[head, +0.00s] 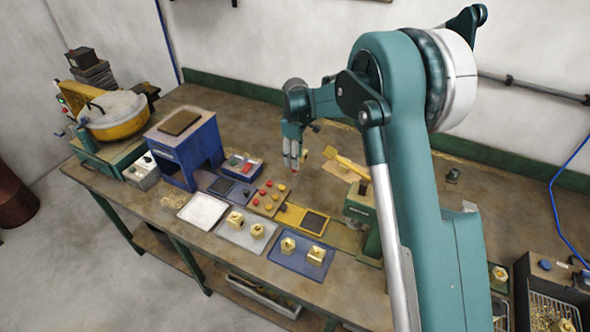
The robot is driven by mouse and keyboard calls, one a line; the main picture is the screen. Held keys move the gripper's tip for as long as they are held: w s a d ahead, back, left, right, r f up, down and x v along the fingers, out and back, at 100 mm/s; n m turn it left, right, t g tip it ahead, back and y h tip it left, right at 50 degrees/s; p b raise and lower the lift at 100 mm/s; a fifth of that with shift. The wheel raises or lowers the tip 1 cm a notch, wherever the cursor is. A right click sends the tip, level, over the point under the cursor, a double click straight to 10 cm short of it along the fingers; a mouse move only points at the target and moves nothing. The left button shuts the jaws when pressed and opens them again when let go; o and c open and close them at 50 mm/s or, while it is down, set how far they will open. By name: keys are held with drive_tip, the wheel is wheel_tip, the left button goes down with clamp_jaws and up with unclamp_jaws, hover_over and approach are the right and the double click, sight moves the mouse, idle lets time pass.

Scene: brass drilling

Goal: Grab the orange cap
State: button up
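A small tan board (257,207) on the bench holds several small round caps, some red and some yellow to orange. One orange-looking cap (275,197) sits among them, but at this size I cannot tell its exact shade for certain. My gripper (291,167) points down above and behind the board, apart from the caps as far as I can see. Its fingers look close together, but whether they are open or shut is too small to tell. A small red spot shows near the fingertips; I cannot tell what it is.
A blue press-like box (185,150) and a blue tray with a red item (243,166) stand left of my gripper. Trays with brass blocks (288,245) lie in front. A green machine (362,207) stands at right. The bench behind my gripper is mostly clear.

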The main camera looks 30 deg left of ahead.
drive_tip(key=shift+f, duration=2.6)
drive_tip(key=c, duration=1)
